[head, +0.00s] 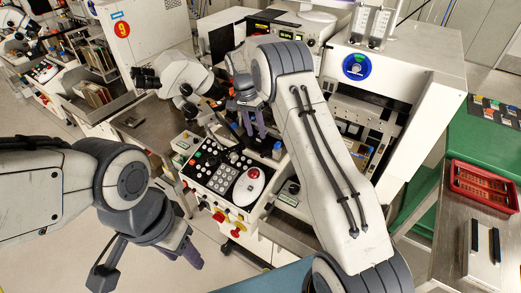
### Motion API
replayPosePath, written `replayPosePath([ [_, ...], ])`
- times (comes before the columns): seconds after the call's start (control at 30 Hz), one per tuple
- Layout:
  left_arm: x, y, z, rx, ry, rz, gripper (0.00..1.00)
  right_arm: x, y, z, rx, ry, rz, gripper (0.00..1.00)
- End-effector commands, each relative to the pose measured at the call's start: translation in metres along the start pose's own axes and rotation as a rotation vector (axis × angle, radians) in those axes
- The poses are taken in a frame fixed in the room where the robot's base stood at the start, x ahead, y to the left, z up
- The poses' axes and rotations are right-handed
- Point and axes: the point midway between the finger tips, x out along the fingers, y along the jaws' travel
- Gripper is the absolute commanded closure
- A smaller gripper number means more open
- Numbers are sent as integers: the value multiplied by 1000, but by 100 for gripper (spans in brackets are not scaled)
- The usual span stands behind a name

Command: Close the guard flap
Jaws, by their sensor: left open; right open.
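The white bonding machine (423,68) with a round blue badge stands at the back right. Its front has a dark open bay (374,118) with rails and parts inside. I cannot clearly make out the guard flap; my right arm covers part of the machine's front. My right gripper (254,124) points down, open and empty, above the back of the control panel and left of the bay. My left gripper (192,258) is low at the left, in front of the panel, open and apart from the machine.
The control panel (222,179) has buttons, a red-topped white mouse-like device (249,186) and red knobs on its front. A microscope (178,76) stands behind it. At the right, a red tray (484,185) sits on a metal bench (447,232). Floor shows at the lower left.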

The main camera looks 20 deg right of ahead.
Motion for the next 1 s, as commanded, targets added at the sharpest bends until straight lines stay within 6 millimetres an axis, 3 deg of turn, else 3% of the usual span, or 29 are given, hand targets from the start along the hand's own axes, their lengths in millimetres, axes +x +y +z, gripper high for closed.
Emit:
replayPosePath([
  [0.43,-31,2,-2,4,0,0,50,75,2,0,-3,-1,2,51],
  [0.6,-34,2,-2,5,0,0,50,88,1,0,-3,0,-1,51],
  [0.87,-33,2,-2,5,0,0,50,90,0,0,-3,0,-1,51],
  [0.93,-33,2,-2,5,0,0,50,90,0,0,-3,0,-1,70],
  [1.0,-33,2,-2,5,0,0,50,90,0,0,-3,0,-1,97],
])
